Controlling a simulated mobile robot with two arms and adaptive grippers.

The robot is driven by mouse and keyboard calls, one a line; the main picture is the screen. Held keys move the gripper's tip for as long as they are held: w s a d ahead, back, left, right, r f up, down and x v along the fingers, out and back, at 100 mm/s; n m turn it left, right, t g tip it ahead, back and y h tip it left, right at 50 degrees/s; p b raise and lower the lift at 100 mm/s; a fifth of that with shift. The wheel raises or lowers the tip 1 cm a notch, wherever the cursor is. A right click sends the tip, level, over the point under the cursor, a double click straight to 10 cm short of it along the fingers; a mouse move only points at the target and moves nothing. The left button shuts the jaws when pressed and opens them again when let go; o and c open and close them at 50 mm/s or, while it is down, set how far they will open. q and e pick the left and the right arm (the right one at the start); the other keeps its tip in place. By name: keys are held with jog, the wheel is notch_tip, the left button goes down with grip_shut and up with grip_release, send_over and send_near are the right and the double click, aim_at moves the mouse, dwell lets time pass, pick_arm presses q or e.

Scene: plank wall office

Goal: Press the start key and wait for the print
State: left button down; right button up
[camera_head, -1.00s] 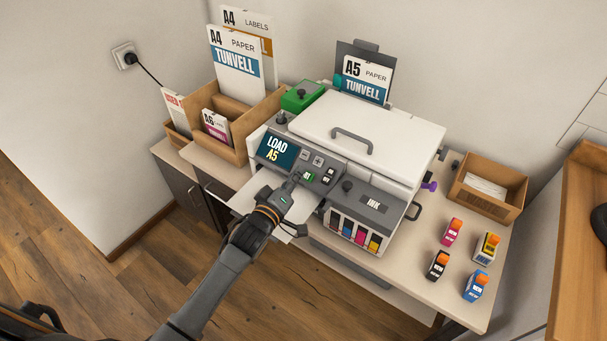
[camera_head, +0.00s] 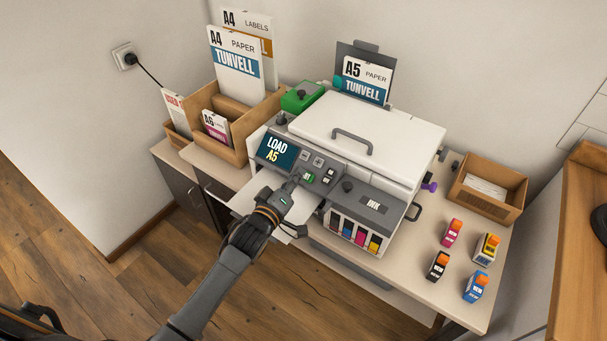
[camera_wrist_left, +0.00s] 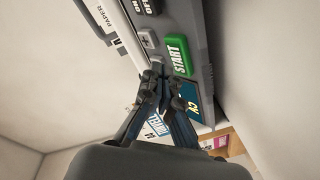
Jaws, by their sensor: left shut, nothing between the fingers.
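A pack marked A5 paper (camera_head: 366,80) stands in the rear feed. My right gripper is not in view.
Wooden boxes with A4 and A6 packs (camera_head: 236,66) stand left of the printer. Several ink bottles (camera_head: 451,233) stand on the right of the top, before a box (camera_head: 487,190) of white paper. The output tray (camera_head: 245,197) sticks out under my left gripper.

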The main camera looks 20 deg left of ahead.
pick_arm(q)
jog(key=shift+w+f, duration=0.1)
jog(key=shift+f, duration=0.05)
jog(key=shift+w+d+f, duration=0.1)
jog(key=shift+w+f, duration=0.05)
jog(key=shift+f, duration=0.05)
